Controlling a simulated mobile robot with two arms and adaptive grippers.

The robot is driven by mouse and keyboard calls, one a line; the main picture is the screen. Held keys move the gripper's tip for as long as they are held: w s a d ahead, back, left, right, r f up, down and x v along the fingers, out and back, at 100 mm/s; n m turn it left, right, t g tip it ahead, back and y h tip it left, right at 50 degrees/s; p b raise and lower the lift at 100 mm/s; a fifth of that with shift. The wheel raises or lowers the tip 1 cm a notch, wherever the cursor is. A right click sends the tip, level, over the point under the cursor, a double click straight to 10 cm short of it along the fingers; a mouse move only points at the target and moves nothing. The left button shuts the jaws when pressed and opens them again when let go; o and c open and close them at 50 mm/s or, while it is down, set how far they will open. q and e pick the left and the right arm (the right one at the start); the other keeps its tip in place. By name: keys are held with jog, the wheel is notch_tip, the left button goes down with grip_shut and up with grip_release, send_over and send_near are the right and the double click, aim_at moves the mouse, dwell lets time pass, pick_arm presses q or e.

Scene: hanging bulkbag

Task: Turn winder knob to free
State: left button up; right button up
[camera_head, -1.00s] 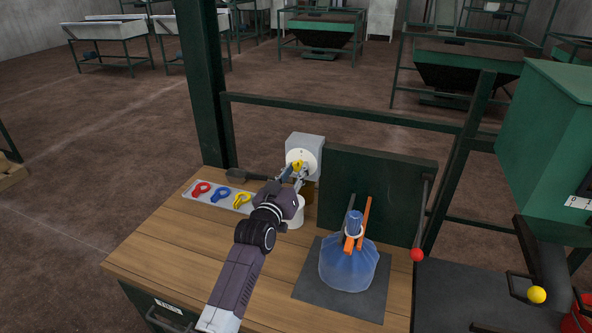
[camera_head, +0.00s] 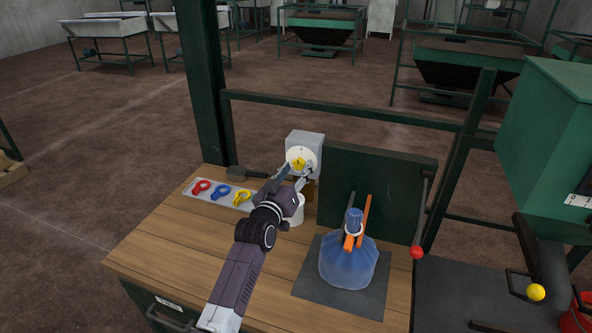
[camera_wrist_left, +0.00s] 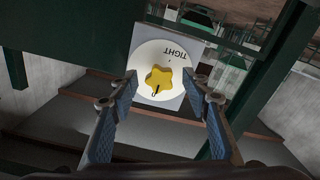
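The yellow star-shaped winder knob (camera_head: 298,164) sits on a round white dial (camera_head: 307,153) on the front of a grey box (camera_head: 313,141). In the left wrist view the knob (camera_wrist_left: 159,78) has a black pointer mark toward the picture's lower left. The word TIGHT stands inverted on the dial (camera_wrist_left: 177,54), at the upper right, away from the pointer. My left gripper (camera_head: 297,174) is open, its fingers spread to either side of the knob with gaps between; nothing is held. My right gripper is not in view.
A tray (camera_head: 215,205) with red, blue and yellow clips lies left of my arm. A white cup (camera_head: 297,213) stands under the gripper. A green post (camera_head: 205,90) rises at the back.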

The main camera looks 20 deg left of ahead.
pick_arm(q)
jog(key=s, duration=1.2)
jog(key=shift+a, duration=0.2)
